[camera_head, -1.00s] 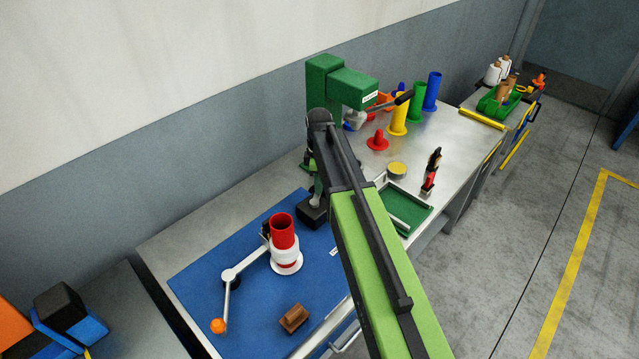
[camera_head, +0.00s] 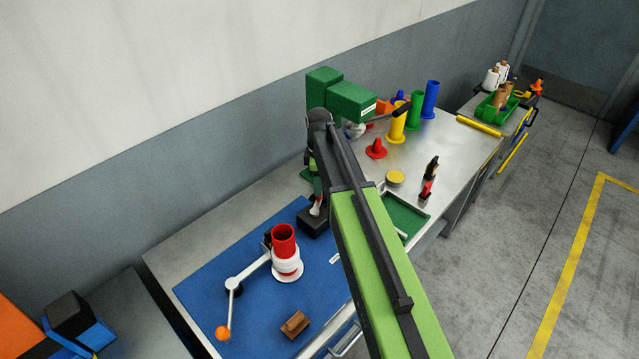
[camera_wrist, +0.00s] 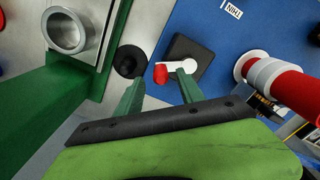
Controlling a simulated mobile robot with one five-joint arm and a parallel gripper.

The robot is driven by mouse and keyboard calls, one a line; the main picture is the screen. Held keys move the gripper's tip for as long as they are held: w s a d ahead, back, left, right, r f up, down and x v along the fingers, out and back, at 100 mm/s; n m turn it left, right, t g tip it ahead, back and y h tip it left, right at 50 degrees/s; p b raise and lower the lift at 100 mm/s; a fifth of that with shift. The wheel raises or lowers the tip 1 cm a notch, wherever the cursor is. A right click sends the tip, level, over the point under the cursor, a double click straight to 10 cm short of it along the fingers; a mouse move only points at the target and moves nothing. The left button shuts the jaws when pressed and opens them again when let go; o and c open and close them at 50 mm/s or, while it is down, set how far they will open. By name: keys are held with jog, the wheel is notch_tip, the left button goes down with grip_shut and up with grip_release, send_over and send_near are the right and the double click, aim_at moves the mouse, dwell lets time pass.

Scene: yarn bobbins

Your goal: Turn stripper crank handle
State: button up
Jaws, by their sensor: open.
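The crank handle is a grey arm (camera_head: 230,308) with an orange knob (camera_head: 222,333), on the blue mat at the lower left of the head view. A grey bar links its hub to the stripper, a white flanged holder (camera_head: 288,268) with a red tube (camera_head: 283,240). The red tube also shows at the right of the wrist view (camera_wrist: 296,88); the crank does not. My gripper (camera_wrist: 158,90) is open, with two green fingers apart. It is over the bench near a black block (camera_wrist: 190,60) with a red-tipped white lever, away from the crank.
A green machine (camera_head: 345,95) stands behind my arm. A green tray (camera_head: 408,220) lies right of my arm. A brown block (camera_head: 295,323) sits on the blue mat (camera_head: 215,290) right of the knob. Coloured tubes stand farther back.

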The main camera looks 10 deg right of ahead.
notch_tip(320, 180, up, 13)
jog(key=p, duration=1.1)
jog(key=shift+f, duration=0.15)
